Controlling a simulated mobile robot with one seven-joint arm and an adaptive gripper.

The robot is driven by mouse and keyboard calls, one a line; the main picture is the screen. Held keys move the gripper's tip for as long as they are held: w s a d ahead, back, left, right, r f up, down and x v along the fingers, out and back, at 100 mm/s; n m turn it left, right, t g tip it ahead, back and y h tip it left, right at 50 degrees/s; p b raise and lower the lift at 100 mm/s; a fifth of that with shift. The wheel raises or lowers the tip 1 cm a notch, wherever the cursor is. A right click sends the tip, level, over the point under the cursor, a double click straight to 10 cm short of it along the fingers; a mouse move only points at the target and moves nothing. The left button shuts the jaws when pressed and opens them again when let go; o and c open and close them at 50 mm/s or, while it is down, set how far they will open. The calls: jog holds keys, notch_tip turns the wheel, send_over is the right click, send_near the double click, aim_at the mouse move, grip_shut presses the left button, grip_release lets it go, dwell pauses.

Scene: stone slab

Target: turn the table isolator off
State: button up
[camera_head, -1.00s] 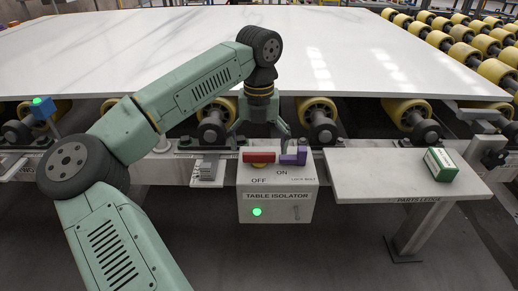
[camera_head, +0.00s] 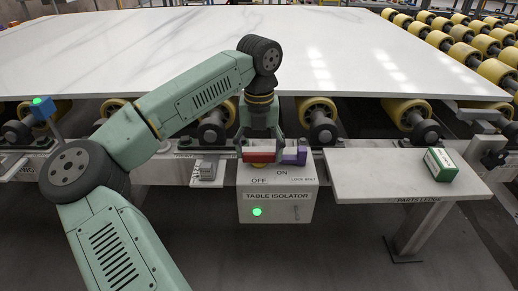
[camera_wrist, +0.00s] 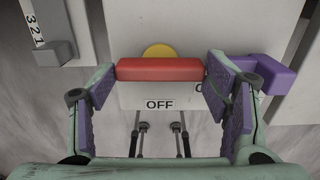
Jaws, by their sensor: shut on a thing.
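The table isolator is a grey box (camera_head: 276,206) below the slab's edge, with "OFF" and "ON" on its top and a lit green lamp (camera_head: 257,211) on its front. Its red handle (camera_head: 259,157) lies crosswise on top. In the wrist view the red handle (camera_wrist: 158,70) lies over a yellow round hub (camera_wrist: 158,50), behind the "OFF" label. My gripper (camera_head: 261,152) is shut on the handle, one finger at each end. A purple lock bolt (camera_head: 296,156) stands right of the handle, close to my right finger in the wrist view.
A white marble slab (camera_head: 180,50) lies on yellow rollers behind. A parts ledge (camera_head: 380,180) at the right holds a green and white box (camera_head: 440,165). A small grey switch block (camera_head: 207,172) stands left of the isolator.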

jog(key=c, duration=0.3)
jog(key=shift+m, duration=0.4)
jog(key=m, duration=0.7)
jog(key=shift+m, duration=0.3)
jog(key=m, duration=0.4)
jog(key=shift+m+p, duration=0.3)
jog(key=shift+p, duration=0.05)
jog(key=m, duration=0.4)
jog(key=shift+m+p, duration=0.3)
jog(key=shift+m, duration=0.1)
